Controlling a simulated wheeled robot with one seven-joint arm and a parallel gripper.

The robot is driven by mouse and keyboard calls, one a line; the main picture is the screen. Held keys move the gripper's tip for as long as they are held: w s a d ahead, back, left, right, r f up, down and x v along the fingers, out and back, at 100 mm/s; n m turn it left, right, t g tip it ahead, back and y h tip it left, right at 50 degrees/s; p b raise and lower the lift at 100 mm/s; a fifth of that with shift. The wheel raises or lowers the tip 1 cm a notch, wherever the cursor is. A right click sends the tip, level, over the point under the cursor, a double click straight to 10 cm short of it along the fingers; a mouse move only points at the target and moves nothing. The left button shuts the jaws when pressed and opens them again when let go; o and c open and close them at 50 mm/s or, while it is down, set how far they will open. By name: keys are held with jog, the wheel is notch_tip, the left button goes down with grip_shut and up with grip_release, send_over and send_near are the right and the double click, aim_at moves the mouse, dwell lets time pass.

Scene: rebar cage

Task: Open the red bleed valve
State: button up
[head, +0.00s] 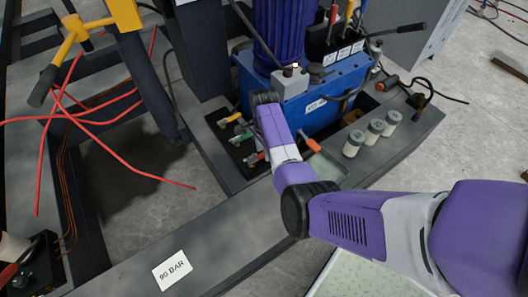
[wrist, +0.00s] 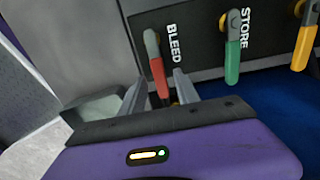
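The red bleed valve lever (wrist: 155,62) hangs down from its pivot beside the BLEED label in the wrist view, slightly tilted. My gripper (wrist: 159,77) is open, with one finger on each side of the lever's lower part. Gaps show between the lever and both fingers, so it does not look clamped. In the head view the red lever (head: 255,158) shows small beside my arm, and my gripper's fingers cannot be made out there.
A green STORE lever (wrist: 233,60) and a yellow lever (wrist: 305,45) hang to the right on the same dark panel. In the head view, a blue tank (head: 318,108) stands behind my arm. Several pale cylinders (head: 374,132) stand to the right, and red cables (head: 85,105) lie left.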

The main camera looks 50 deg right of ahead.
jog(key=shift+f, duration=0.1)
grip_shut()
dwell(1.4)
